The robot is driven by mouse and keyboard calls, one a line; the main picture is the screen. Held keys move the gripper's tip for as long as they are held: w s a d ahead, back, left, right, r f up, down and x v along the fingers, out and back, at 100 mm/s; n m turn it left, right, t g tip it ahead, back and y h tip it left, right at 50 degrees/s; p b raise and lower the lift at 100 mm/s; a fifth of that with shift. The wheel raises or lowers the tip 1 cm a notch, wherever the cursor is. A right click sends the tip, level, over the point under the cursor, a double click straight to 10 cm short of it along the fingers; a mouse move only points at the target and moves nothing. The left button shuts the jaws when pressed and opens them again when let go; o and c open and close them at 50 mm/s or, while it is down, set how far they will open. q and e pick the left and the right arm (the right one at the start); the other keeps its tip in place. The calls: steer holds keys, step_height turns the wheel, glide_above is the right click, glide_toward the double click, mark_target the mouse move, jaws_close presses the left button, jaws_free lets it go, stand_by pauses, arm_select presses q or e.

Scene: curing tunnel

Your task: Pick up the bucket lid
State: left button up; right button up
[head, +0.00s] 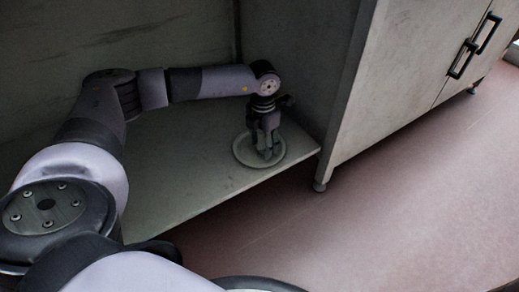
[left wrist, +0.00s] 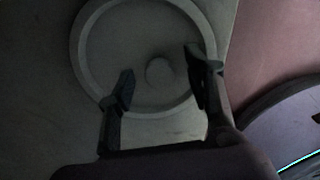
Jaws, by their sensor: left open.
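The bucket lid (head: 241,154) is a pale round disc lying flat on the grey shelf, near its front right corner. In the left wrist view the lid (left wrist: 110,38) shows a raised rim and a small round knob (left wrist: 159,71) in the middle. My left gripper (head: 267,152) points down over the lid. In the left wrist view its open fingers (left wrist: 160,78) are spread on either side of the knob, with nothing between them but the lid below. Whether the fingertips touch the lid I cannot tell. My right gripper is not in view.
The shelf (head: 185,170) has bare room to the left of the lid. Its front edge drops to the pinkish floor (head: 400,200). A cabinet side panel (head: 300,70) rises close to the right of the lid, and a cabinet with dark handles (head: 462,58) stands further right.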

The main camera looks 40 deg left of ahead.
arm_select(q)
steer(key=shift+c, duration=0.5)
jaws_close()
steer(key=shift+r, duration=0.15)
